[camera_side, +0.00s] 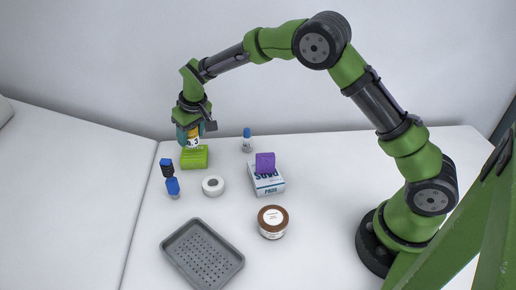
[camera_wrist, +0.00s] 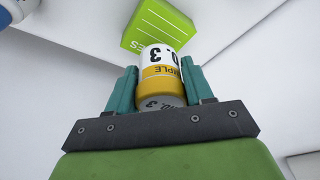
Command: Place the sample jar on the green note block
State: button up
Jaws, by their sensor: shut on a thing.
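The sample jar (camera_wrist: 162,72), white with a yellow band and dark print, is between the teal fingers of my gripper (camera_wrist: 160,88) in the wrist view. My gripper is shut on it. In the side view, the jar (camera_side: 193,142) shows below my gripper (camera_side: 189,133), just over the back part of the green note block (camera_side: 195,158). The note block (camera_wrist: 158,25) shows beyond the jar in the wrist view. I cannot tell whether the jar touches the block.
Near the block are blue-capped items (camera_side: 172,186), a white tape roll (camera_side: 213,185) and a small blue-capped bottle (camera_side: 247,141). A purple item (camera_side: 265,162) sits on a white box (camera_side: 268,184). A brown-rimmed jar (camera_side: 273,221) and grey tray (camera_side: 186,243) stand in front.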

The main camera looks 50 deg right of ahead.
aim_at(192, 144)
jog(key=shift+s+x, duration=0.2)
jog(key=shift+x, duration=0.65)
jog(key=shift+s+x, duration=0.15)
jog(key=shift+x, duration=0.7)
jog(key=shift+f, duration=0.2)
jog(key=o, duration=1.1)
jog(key=shift+o, duration=0.2)
jog(key=s+d+r+m, duration=0.1)
jog(key=s+r, duration=0.4)
jog(key=r, duration=0.4)
jog(key=s+d+r, duration=0.1)
jog(key=s+r, duration=0.4)
jog(key=r, duration=0.4)
jog(key=s+d+r+m+t+y, duration=0.1)
jog(key=s+t, duration=0.1)
jog(key=s, duration=0.9)
jog(key=s+d+r+m+t+y, duration=0.1)
jog(key=s+d+m, duration=0.1)
jog(key=s, duration=1)
jog(key=shift+s+d+r+t, duration=0.2)
jog(key=shift+d+r+t, duration=0.1)
jog(key=shift+t, duration=0.1)
